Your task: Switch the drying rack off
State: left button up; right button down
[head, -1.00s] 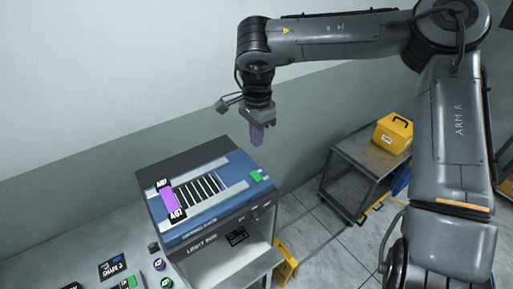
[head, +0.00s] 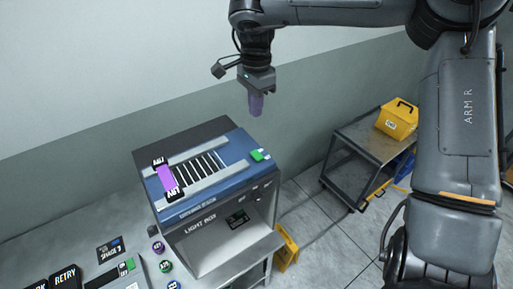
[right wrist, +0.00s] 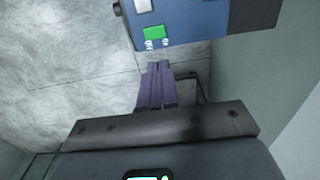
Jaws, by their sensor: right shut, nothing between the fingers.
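The drying rack (head: 205,166) is a blue-topped unit with a row of white slats between grey rails, on top of the light box. A purple piece (head: 167,178) with black tags lies across its left end. A green switch-like patch (head: 257,155) with small white marks sits at its right end; it also shows in the right wrist view (right wrist: 154,32). My right gripper (head: 256,106) is shut and empty, pointing down above and behind the green patch, apart from it. Its purple fingers show in the right wrist view (right wrist: 157,75). My left gripper is out of view.
The light box (head: 205,232) has an open front. A control panel (head: 115,278) and several round buttons (head: 158,247) are at lower left. A grey cart (head: 358,160) with a yellow case (head: 397,118) stands right. Floor between is mostly clear. The wall is close behind.

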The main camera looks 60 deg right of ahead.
aim_at(255, 152)
dwell(0.4)
notch_tip(255, 152, down, 14)
jog(key=shift+w+r+p, duration=0.1)
jog(key=shift+p, duration=1.1)
jog(key=shift+d, duration=0.1)
